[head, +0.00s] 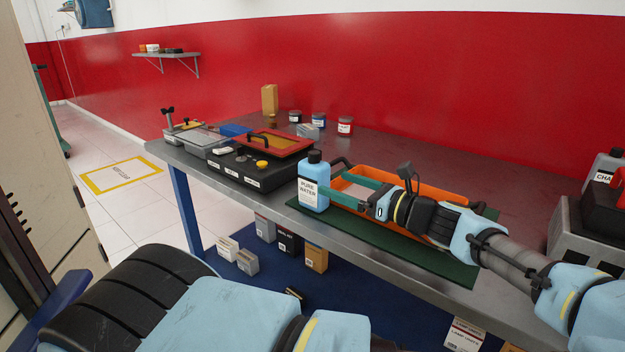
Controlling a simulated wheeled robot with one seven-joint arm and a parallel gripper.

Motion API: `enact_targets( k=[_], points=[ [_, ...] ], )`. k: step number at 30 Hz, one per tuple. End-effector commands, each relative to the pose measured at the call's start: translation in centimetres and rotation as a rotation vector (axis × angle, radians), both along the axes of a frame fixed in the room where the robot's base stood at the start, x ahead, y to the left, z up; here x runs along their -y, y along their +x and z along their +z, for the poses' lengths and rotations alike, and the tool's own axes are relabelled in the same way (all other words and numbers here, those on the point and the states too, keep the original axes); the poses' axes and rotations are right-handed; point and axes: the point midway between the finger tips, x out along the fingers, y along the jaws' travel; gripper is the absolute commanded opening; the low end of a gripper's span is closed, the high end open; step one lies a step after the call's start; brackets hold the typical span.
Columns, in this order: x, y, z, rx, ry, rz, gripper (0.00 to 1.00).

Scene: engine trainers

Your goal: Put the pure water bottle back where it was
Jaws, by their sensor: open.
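The pure water bottle (313,184) is light blue with a black cap and a white label. It stands upright on the workbench, near the front edge, at the left end of a green mat (455,265). My gripper (340,190) reaches in from the right, with its two green fingers level and pointing left at the bottle. The fingers are open, and their tips are at the bottle's right side. I cannot tell whether they touch it or reach around it.
An orange tray (445,193) lies just behind my gripper. A black device with a red-framed lid (270,144) stands left of the bottle. Small jars (345,126) and a tan container (269,99) stand at the back. A grey machine (590,225) is at the right. Boxes (316,257) stand below the bench.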

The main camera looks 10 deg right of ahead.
Motion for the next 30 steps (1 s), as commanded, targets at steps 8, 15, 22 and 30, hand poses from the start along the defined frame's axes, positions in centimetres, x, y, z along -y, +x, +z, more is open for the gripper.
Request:
enact_targets(
  k=[8, 15, 22, 30],
  points=[
    [-2.6, 2.6, 0.1, 0.001, 0.002, 0.005, 0.93],
    [-4.0, 4.1, 0.0, 0.000, 0.000, 0.001, 0.93],
    [-6.1, 6.3, 0.0, 0.002, 0.003, 0.004, 0.93],
    [-7.4, 7.8, -0.2, -0.001, -0.001, -0.001, 0.93]
  ],
)
